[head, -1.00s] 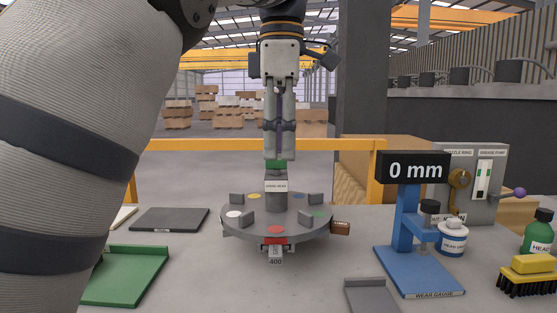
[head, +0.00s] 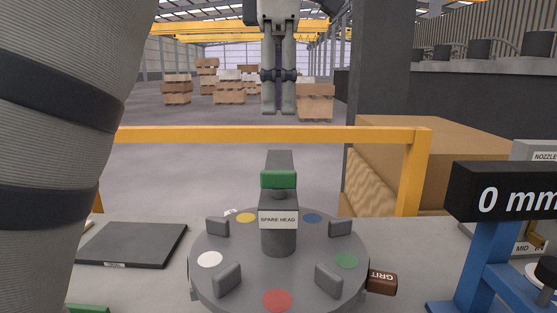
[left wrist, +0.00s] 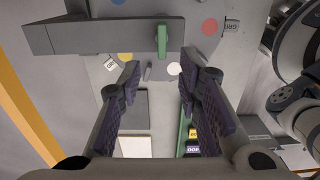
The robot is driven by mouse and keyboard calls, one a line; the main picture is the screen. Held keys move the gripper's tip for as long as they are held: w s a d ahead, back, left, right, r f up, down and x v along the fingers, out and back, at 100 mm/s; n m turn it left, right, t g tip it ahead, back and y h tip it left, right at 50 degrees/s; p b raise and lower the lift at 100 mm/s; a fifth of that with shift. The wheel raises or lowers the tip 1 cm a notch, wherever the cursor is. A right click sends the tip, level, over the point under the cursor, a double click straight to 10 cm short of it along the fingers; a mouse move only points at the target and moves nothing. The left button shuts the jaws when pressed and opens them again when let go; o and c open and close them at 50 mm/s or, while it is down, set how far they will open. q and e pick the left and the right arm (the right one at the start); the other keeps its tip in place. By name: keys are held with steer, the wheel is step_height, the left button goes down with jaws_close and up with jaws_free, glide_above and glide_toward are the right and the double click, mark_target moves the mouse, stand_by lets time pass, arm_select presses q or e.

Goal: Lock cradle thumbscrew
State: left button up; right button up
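The round grey turntable (head: 235,282) carries a grey upright block labelled SPARE HEAD (head: 279,238). A green crosspiece (head: 279,180) sits on the block's top; it looks like the thumbscrew, and I cannot tell whether it is turned tight. My left gripper (head: 278,111) points down above the block, clear of the green piece. In the left wrist view the left gripper's fingers (left wrist: 160,65) are wide apart with nothing between them. My right gripper is not in view.
Coloured discs and grey lugs ring the turntable, and a brown GRIT block (head: 382,281) sits at its right edge. The blue wear gauge (head: 486,265) with its 0 mm display stands right. A dark flat plate (head: 132,243) lies left. A yellow rail (head: 270,135) runs behind.

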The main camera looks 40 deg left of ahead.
mark_target(279, 171)
arm_select(q)
step_height(279, 171, down, 11)
steer(key=shift+s+d+f, duration=0.1)
steer(key=shift+c, duration=0.3)
jaws_close()
